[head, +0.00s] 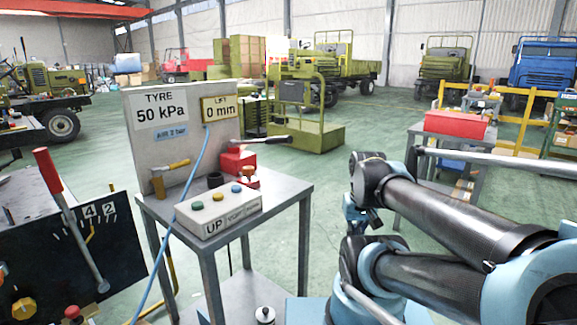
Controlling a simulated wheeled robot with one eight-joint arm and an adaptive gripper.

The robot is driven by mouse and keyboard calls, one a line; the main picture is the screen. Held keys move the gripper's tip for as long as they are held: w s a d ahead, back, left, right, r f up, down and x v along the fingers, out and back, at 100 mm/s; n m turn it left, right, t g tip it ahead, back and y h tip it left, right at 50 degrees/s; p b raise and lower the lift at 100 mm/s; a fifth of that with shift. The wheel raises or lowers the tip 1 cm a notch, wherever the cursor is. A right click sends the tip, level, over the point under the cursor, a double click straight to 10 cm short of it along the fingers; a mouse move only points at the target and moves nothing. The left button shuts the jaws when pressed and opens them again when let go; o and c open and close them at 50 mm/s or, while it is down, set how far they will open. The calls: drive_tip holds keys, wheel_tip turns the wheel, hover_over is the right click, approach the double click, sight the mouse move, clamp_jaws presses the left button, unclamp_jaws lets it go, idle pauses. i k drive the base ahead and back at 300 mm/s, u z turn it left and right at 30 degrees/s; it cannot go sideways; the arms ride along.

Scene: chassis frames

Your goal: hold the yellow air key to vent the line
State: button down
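A pale control box (232,219) marked "UP" lies on the grey metal table (293,192). A row of round keys is on its top: a green key (197,206) at the near left, a small yellow key (218,196) in the middle and a blue key (236,188) at the far right. Nothing touches the keys. A board (215,145) behind them reads "TYRE 50 kPa" and "LIFT 0 mm", with a small blue air label (171,133). My folded arm fills the right side, well apart from the box. I cannot make out my gripper.
A hammer (170,165), a red block (236,160) and another long-handled tool (265,139) are around the board. A blue hose (186,185) hangs past the table's left side. A black panel with a red-handled lever (48,172) stands left. Green floor shows behind the table.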

sight(218, 196)
drive_tip(key=u, duration=0.5)
drive_tip(key=k, duration=0.85)
drive_tip(key=z, duration=0.5)
